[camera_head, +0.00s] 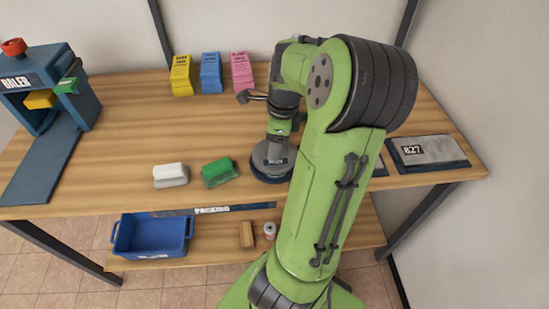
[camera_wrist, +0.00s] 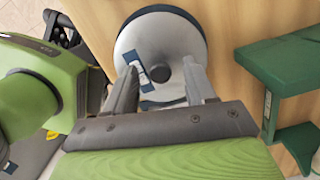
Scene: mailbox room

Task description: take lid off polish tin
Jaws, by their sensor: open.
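The polish tin (camera_head: 272,168) is a wide round tin with a grey lid and a dark blue rim, standing on the wooden bench, partly hidden by my arm. In the wrist view its silver-grey lid (camera_wrist: 150,42) has a dark knob (camera_wrist: 159,72) in the middle and a blue and white label. My gripper (camera_wrist: 160,70) is open over the lid, its two fingers apart on either side of the knob. I see a gap on each side, and cannot tell how far down the fingertips reach. The lid appears seated on the tin.
A green block (camera_head: 219,172) and a white-topped block (camera_head: 170,175) stand left of the tin. Several coloured packs line the back, with a yellow one (camera_head: 181,76). A blue machine (camera_head: 50,95) is at the left, a grey pad (camera_head: 428,152) at the right. Below sits a blue bin (camera_head: 152,236).

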